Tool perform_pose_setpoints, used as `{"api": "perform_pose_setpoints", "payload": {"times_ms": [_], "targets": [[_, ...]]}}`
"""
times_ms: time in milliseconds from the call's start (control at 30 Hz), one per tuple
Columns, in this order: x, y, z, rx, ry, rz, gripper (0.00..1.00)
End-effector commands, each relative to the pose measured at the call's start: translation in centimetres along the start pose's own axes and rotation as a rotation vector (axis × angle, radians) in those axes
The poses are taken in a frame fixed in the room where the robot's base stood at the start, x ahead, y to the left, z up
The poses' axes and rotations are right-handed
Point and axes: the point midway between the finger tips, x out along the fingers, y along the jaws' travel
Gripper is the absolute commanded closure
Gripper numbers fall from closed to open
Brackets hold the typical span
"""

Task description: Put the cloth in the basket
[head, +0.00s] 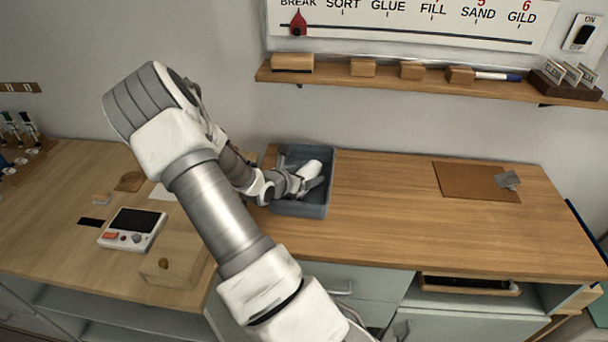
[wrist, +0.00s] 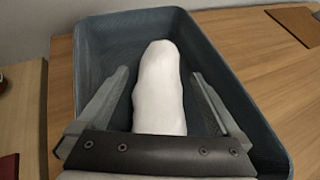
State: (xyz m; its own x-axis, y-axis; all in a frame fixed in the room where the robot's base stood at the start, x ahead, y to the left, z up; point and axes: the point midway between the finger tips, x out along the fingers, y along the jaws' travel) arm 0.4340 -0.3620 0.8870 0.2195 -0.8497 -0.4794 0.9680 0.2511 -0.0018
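The basket (head: 318,211) is a blue-grey open bin on the wooden counter; its wall also shows in the wrist view (wrist: 245,95). A white, rounded, elongated bundle (head: 311,169), which looks like the cloth, is inside the basket's walls. In the wrist view the bundle (wrist: 160,85) lies lengthwise between my fingers. My gripper (wrist: 160,75) is open, with a gap on each side of the bundle. In the head view my gripper (head: 308,183) reaches into the basket from the left. The bundle's near end is hidden behind the gripper's body.
A brown mat (head: 465,180) with a grey piece (head: 508,180) lies on the right of the counter. A white device with a dark screen (head: 135,222) and a wooden box (head: 172,262) stand left. A shelf (head: 420,84) runs above.

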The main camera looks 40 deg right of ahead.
Motion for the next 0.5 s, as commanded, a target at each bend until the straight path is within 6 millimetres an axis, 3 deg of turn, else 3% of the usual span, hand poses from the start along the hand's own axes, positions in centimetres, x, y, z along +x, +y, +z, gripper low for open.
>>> {"api": "perform_pose_setpoints", "payload": {"times_ms": [300,500], "targets": [[-0.3,0.0,0.5,-0.001,0.000,0.000,0.00],[-4.3,0.1,0.4,0.001,0.001,0.004,0.00]]}}
